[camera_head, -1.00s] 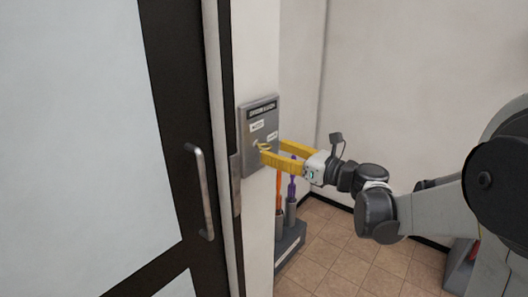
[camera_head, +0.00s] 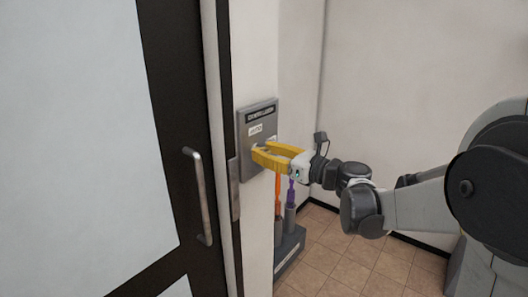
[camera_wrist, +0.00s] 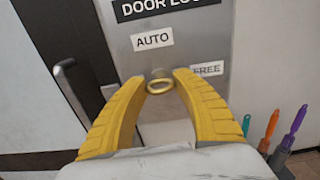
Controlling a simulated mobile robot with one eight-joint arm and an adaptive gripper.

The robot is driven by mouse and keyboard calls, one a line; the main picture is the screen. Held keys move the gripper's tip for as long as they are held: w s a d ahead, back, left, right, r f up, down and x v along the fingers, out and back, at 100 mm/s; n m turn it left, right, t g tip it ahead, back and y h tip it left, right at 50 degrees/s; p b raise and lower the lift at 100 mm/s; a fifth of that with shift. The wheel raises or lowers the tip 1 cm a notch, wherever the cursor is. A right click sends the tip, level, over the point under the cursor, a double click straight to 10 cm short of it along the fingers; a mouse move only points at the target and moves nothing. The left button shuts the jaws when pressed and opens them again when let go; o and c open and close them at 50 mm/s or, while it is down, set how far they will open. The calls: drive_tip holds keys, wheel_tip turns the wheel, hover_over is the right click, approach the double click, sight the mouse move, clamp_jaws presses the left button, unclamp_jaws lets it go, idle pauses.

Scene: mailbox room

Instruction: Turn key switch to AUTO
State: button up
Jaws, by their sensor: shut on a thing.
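The grey door lock panel (camera_head: 246,165) is on the wall right of the door and also shows in the wrist view (camera_wrist: 205,45). In the wrist view a brass key with a round bow (camera_wrist: 160,86) sticks out of the panel, below the AUTO label (camera_wrist: 152,40) and left of the FREE label (camera_wrist: 207,70). My gripper (camera_head: 258,151) has its yellow fingers at the panel, shut on the key; its tips flank the bow in the wrist view (camera_wrist: 161,81). The keyhole and the key's exact angle are hard to make out.
The dark-framed glass door (camera_head: 165,110) with a metal handle (camera_head: 203,195) is just left of the panel. Below my gripper, a grey holder (camera_head: 290,245) carries an orange-handled tool (camera_head: 278,195) and a purple-handled tool (camera_head: 291,192). Tiled floor (camera_head: 345,255) lies clear to the right.

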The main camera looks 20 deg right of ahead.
drive_tip(key=shift+n, duration=0.3)
drive_tip(key=n+p, duration=0.1)
drive_tip(key=n, duration=0.2)
drive_tip(key=shift+n, duration=0.3)
drive_tip(key=n+p, duration=0.1)
drive_tip(key=n, duration=0.3)
drive_tip(key=shift+n, duration=0.3)
drive_tip(key=n, duration=0.4)
drive_tip(key=shift+n+p, duration=0.3)
drive_tip(key=shift+p, duration=0.05)
drive_tip(key=shift+n, duration=2.2)
drive_tip(key=o, duration=1.2)
